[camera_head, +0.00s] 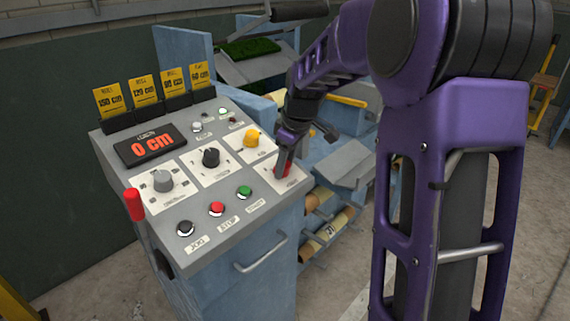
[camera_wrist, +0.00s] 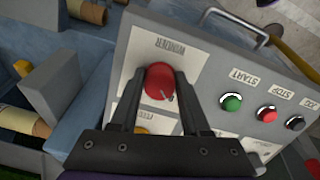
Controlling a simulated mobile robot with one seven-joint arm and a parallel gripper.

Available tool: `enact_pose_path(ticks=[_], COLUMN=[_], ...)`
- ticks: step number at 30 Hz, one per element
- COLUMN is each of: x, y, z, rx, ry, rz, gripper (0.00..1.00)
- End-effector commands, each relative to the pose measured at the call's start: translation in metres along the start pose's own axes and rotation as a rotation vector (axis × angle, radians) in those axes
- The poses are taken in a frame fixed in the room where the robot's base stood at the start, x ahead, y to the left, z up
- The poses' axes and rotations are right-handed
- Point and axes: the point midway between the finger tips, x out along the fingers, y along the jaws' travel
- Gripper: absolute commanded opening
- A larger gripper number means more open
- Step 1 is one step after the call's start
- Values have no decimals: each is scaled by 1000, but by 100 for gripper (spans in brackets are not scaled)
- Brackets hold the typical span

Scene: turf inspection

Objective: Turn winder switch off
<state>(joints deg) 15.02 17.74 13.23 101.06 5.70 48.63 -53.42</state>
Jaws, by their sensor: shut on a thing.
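The winder switch (camera_wrist: 159,82) is a round red knob with a pale pointer mark, on a white plate lettered WINDER in the wrist view. In the head view the red knob (camera_head: 284,170) shows only partly at the panel's right side, behind my fingers. My gripper (camera_wrist: 160,88) has its two dark fingers on either side of the knob and is shut on it. In the head view my gripper (camera_head: 283,165) points down onto the panel. The pointer's exact setting is hard to read.
The grey control panel (camera_head: 225,125) also carries a yellow knob (camera_head: 251,139), a black knob (camera_head: 211,157), a grey knob (camera_head: 162,181), and green START (camera_head: 244,192), red STOP (camera_head: 216,209) and black JOG (camera_head: 185,229) buttons.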

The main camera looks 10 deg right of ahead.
Motion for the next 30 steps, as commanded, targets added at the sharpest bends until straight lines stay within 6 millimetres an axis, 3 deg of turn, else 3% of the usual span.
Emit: enact_pose_path(ticks=[1, 2, 6, 15, 19, 23, 30], x=[-1, -1, -1, -1, -11, -35, -95], y=[1, 1, 0, 0, 1, 1, 1], z=[-1, -1, -1, 0, -1, -1, -1], rx=[-2, -2, -1, 0, 0, 0, 0], ry=[2, 2, 2, 0, 1, 3, 3], rz=[3, 3, 2, 1, 2, 4, 5], gripper=[0, 50, 75, 76, 76, 76, 76])
